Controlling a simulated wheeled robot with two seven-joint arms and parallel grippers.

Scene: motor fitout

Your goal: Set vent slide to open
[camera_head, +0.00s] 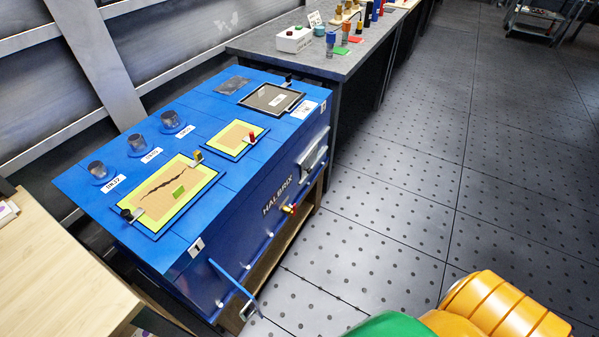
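A blue cabinet (242,214) marked HALBRIX stands left of the middle in the head view. A silver metal fitting (313,154), which may be the vent slide, sits on its front face near the right end. It is too small to tell whether the fitting is open or closed. A small red and brass fitting (289,208) sticks out lower on the same face. Neither of my grippers is in view.
The cabinet top carries yellow-edged panels (172,194), a dark framed panel (271,99) and several dark round knobs (167,119). A blue rod (230,279) juts from the front. A wooden table (50,270) stands left, a grey bench (340,62) behind.

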